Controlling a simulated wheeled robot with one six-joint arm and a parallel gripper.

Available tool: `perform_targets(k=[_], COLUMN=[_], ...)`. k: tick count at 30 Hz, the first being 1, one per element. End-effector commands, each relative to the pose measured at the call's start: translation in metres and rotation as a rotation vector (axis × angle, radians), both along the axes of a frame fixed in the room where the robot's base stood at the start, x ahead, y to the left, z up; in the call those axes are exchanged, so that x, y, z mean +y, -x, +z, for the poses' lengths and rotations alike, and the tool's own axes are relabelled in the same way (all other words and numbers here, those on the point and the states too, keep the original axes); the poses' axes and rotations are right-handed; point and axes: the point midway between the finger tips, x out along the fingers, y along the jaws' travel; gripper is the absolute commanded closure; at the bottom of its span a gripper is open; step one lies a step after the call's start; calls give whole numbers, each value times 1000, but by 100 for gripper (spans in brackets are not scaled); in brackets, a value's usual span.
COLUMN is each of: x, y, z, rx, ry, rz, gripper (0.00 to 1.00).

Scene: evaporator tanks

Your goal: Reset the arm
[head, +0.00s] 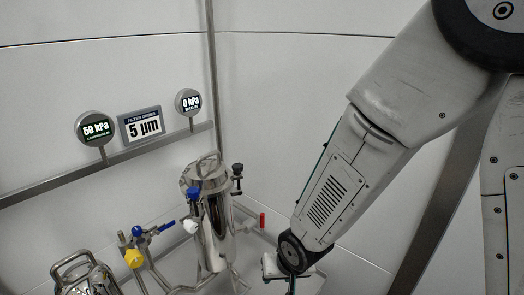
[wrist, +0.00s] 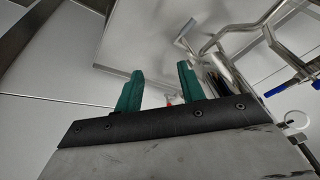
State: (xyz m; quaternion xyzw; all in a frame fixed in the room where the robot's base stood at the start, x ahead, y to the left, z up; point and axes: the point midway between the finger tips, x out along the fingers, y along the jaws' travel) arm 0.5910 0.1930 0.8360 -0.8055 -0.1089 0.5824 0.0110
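My gripper (wrist: 160,88) shows in the wrist view with two green fingers standing well apart. Nothing is seen between the fingertips, so it is open and empty. In the head view my arm reaches down from the upper right, and its wrist end is low, right of the steel filter vessel. My fingers are mostly cut off or hidden there. The steel filter vessel (head: 213,215) stands upright with a closed-looking lid and a handle on top. A gap shows between it and my arm in the head view.
Two round gauges read 50 kPa (head: 95,129) and 0 kPa (head: 188,102), with a 5 µm sign (head: 142,125) between them. Another steel vessel (head: 86,278) is lower left. The upper wall is clear.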

Motion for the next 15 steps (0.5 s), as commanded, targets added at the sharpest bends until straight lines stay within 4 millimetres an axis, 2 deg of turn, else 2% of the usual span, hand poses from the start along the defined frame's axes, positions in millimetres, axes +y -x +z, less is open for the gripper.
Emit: perform_targets(k=[1, 6, 12, 15], x=[-20, -83, -143, -167], y=[4, 38, 89, 117], z=[20, 79, 148, 181], rx=[32, 190, 338, 380], ry=[47, 185, 242, 240], rz=[9, 58, 84, 76], gripper=[61, 61, 61, 61])
